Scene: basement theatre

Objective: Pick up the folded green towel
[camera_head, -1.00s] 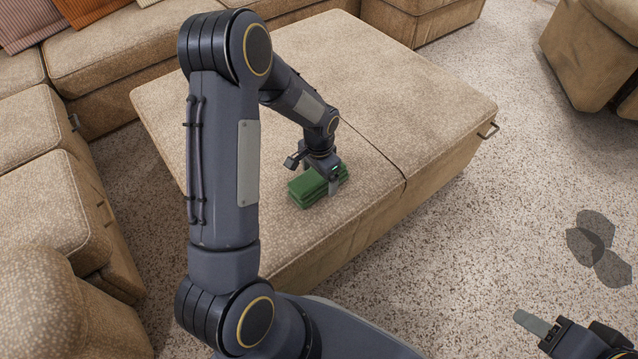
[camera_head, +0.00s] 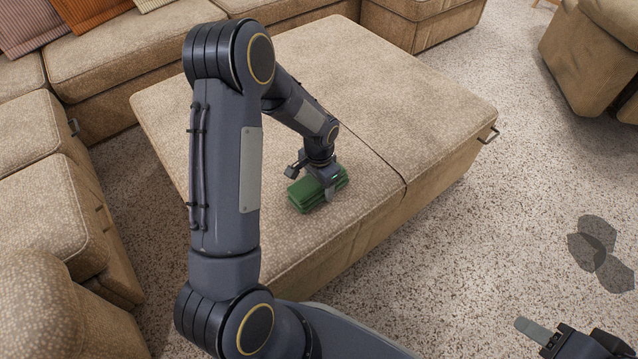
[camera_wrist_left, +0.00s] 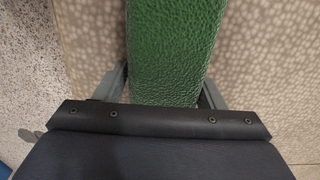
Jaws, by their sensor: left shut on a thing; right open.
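The folded green towel (camera_head: 309,195) is at the near part of the beige ottoman's top (camera_head: 340,75). My left gripper (camera_head: 328,188) reaches down over it and is shut on it. In the left wrist view the towel (camera_wrist_left: 172,50) runs between the two grey fingers of my left gripper (camera_wrist_left: 165,92), one on each side. I cannot tell whether the towel's underside touches the ottoman. My right gripper (camera_head: 545,336) is at the lower right, partly cut off by the frame, open and away from the towel.
Beige sofa sections (camera_head: 45,160) border the ottoman on the left and back, with cushions (camera_head: 40,30) at the upper left. A beige seat (camera_head: 590,55) stands at the upper right. The speckled carpet (camera_head: 480,230) on the right is mostly open.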

